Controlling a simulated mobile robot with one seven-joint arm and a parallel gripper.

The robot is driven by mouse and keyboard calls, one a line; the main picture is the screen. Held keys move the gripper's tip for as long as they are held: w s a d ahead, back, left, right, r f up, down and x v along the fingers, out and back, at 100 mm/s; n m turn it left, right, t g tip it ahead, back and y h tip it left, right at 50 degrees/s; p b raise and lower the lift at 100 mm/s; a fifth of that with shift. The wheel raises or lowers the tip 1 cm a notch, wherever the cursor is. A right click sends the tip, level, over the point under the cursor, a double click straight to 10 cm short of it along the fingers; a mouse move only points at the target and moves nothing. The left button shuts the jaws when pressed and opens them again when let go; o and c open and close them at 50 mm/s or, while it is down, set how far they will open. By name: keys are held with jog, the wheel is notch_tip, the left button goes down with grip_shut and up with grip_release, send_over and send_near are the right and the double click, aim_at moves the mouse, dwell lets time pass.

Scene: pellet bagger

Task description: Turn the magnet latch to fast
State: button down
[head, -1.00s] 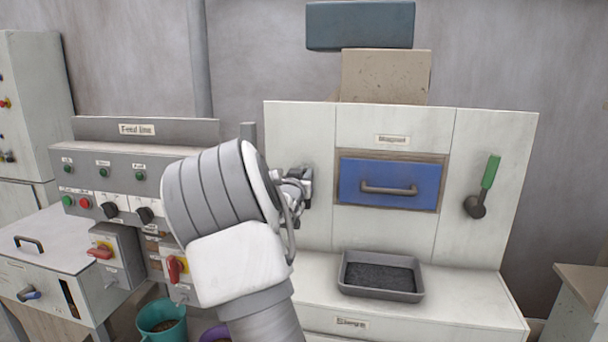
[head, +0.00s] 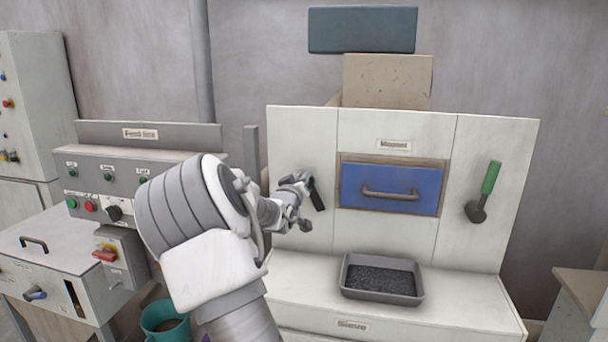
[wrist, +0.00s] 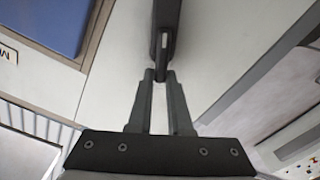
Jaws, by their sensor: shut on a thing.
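The magnet latch, a dark lever (head: 318,197), is on the white panel left of the blue magnet drawer (head: 364,200). It slants steeply, its lower end a little to the right. Its pivot is hidden by my gripper (head: 306,192). In the wrist view my gripper (wrist: 161,74) is shut on the end of the dark lever (wrist: 166,25), with its thin part between the fingertips. The "Magnet" label (head: 394,146) is above the drawer. The blue drawer front sits within its frame.
A green-handled lever (head: 489,178) is on the panel's right side. A grey tray of dark pellets (head: 354,290) stands on the ledge below the drawer. The feed line console (head: 133,167) and a teal bucket (head: 158,318) are left of my arm.

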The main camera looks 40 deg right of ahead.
jog(key=shift+w+a+f+n, duration=0.2)
jog(key=shift+f+n, duration=0.2)
jog(key=shift+n, duration=1.7)
jog(key=shift+w+a+f+n, duration=0.15)
jog(key=shift+f+n, duration=0.3)
jog(key=shift+n, duration=1.65)
jog(key=shift+w+a+f+n, duration=0.2)
jog(key=shift+f+n, duration=0.2)
jog(key=shift+n, duration=1.7)
jog(key=c, duration=0.8)
grip_release()
jog(key=shift+c, duration=0.2)
jog(key=b+v, duration=0.1)
jog(key=v, duration=1.6)
jog(key=shift+s, duration=0.25)
